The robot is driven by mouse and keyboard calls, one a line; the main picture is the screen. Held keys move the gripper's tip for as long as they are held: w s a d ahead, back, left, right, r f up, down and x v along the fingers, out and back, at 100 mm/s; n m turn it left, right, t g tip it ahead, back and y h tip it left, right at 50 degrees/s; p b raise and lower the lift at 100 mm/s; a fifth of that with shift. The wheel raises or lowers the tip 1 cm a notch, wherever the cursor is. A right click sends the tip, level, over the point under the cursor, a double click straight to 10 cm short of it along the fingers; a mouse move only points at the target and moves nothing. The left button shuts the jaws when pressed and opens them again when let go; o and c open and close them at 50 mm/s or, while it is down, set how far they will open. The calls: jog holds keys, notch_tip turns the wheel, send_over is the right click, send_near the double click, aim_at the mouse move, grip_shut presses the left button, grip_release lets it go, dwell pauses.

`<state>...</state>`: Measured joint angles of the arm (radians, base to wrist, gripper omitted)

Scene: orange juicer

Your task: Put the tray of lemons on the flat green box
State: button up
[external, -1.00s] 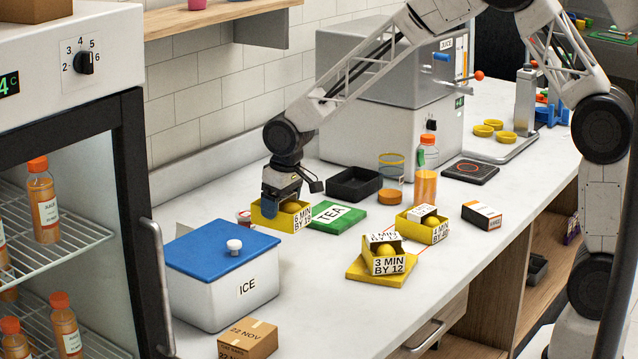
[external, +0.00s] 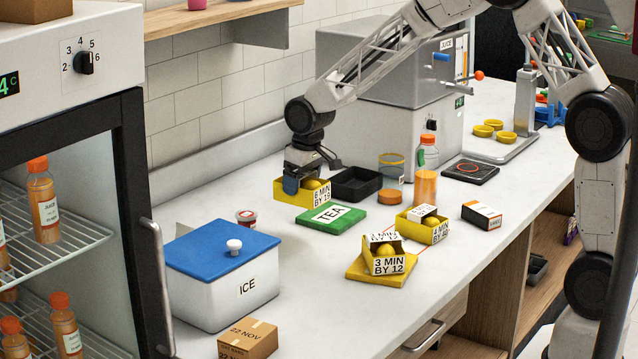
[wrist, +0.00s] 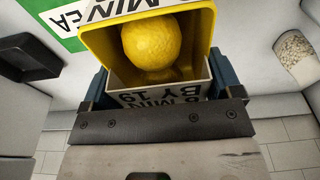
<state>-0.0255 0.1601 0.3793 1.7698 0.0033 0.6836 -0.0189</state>
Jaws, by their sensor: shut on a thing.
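A yellow tray (external: 283,193) with a lemon (external: 310,184) in it and a label reading 6 MIN BY 19 is between the fingers of my gripper (external: 296,183). In the wrist view the blue fingers sit on both sides of the tray (wrist: 95,50), and a lemon (wrist: 151,47) shows inside. The flat green box (external: 350,214) marked TEA lies on the counter just in front of the tray. The tray is behind the green box in the external view; whether it touches the counter I cannot tell.
A black tray (external: 343,192) stands close to the right of the held tray. The ICE box (external: 190,290) is at the left. A small cup (external: 246,217) stands behind it.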

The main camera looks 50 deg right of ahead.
jog(key=w+d+r, duration=0.1)
jog(key=d, duration=1.3)
send_near(329, 213)
jog(key=shift+w+a+f, duration=0.1)
jog(key=shift+w+f, duration=0.2)
jog(key=shift+w, duration=0.1)
jog(key=shift+f, duration=1.85)
jog(key=shift+f, duration=0.15)
jog(key=o, duration=0.8)
